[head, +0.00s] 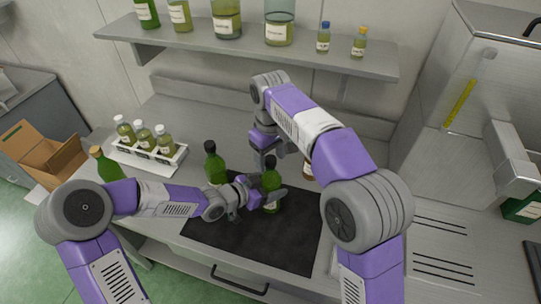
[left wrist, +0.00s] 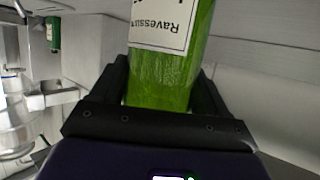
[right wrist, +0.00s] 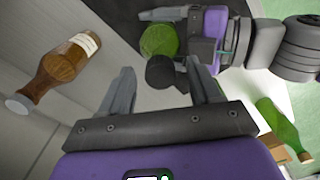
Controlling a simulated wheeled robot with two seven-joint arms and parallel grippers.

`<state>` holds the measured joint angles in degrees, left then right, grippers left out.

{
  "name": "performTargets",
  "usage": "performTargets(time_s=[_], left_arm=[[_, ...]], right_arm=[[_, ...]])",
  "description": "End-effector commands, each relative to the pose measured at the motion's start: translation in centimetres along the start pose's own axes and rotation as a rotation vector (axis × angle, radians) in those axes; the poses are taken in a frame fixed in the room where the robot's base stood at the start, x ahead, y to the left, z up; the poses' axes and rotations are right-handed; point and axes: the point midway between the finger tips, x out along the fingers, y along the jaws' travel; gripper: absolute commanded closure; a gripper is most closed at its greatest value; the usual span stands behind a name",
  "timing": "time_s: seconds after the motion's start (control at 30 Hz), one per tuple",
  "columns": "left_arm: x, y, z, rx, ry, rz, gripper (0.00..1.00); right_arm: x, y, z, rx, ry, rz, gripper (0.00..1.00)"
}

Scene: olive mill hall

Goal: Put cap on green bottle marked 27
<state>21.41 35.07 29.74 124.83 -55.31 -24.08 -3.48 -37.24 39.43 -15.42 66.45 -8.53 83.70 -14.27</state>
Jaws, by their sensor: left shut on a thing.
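A green bottle (head: 272,201) with a dark top stands upright over the black mat. My left gripper (head: 266,196) is shut around its body. The left wrist view shows its white label (left wrist: 163,24), partly readable as "Ravessun"; no number 27 can be read. My right gripper (right wrist: 160,72) is open above this bottle, pointing down. In the right wrist view a black cap (right wrist: 165,72) lies between or just beyond its fingertips, at the bottle's top. Whether the cap is seated on the neck cannot be told. Another green bottle (head: 214,167) with a dark top stands to the left.
A brown bottle (right wrist: 66,62) with a pale cap stands right of the held bottle in the head view. A white rack (head: 148,157) with three small bottles is at the back left, near a green bottle (head: 107,168). A shelf (head: 240,48) spans the back. The mat's front (head: 250,245) is clear.

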Motion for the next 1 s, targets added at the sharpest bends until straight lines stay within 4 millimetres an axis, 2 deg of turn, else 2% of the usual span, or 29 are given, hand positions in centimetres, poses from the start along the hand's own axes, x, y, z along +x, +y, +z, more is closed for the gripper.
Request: performTargets(time_s=[0.27,0.6,0.83,1.0], left_arm=[[0.0,0.0,-0.1,0.0,0.001,0.0,1.0],[0.0,0.0,0.0,0.0,0.001,0.0,1.0],[0.0,0.0,-0.1,0.0,0.001,0.0,1.0],[0.0,0.0,-0.1,0.0,0.001,0.0,1.0]], right_arm=[[-0.7,0.0,-0.1,-0.001,0.003,0.001,0.37],[-6.2,0.0,-0.1,-0.001,0.004,0.001,0.37],[-9.1,0.0,-0.1,0.0,0.003,0.001,0.37],[-10.2,0.3,-0.1,0.012,0.0,-0.004,0.37]])
